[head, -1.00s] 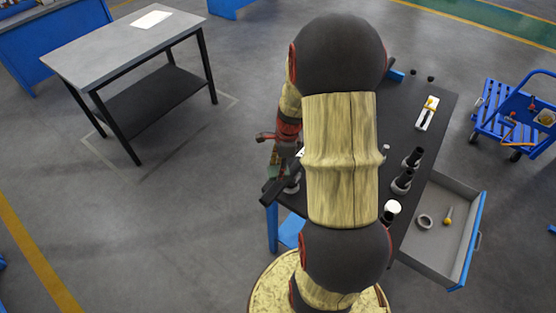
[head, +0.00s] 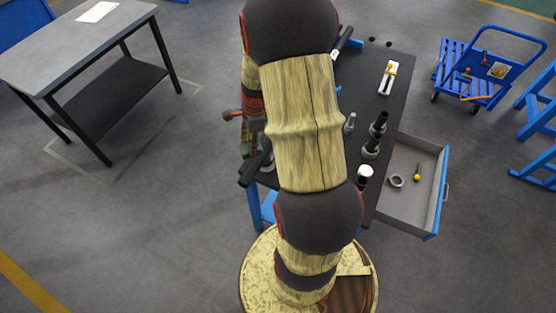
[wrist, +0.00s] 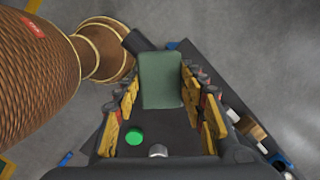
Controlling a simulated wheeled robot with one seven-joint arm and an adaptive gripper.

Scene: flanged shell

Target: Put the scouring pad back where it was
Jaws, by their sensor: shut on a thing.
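The scouring pad is a flat dark-green rectangle (wrist: 160,79) between the yellow-padded fingers in the wrist view. My gripper (wrist: 160,92) is shut on it, over the black workbench top (wrist: 176,128). In the head view my arm hides much of the bench, and my gripper (head: 247,140) shows only partly at the bench's left edge, behind the arm. The pad cannot be made out clearly there.
On the black bench (head: 392,110), dark cylinders (head: 371,145), a white-topped item (head: 365,172) and a yellow-and-white tool (head: 388,77) stand right of my arm. An open drawer (head: 410,207) juts right, holding a ring (head: 396,181). A blue cart (head: 480,85) stands beyond.

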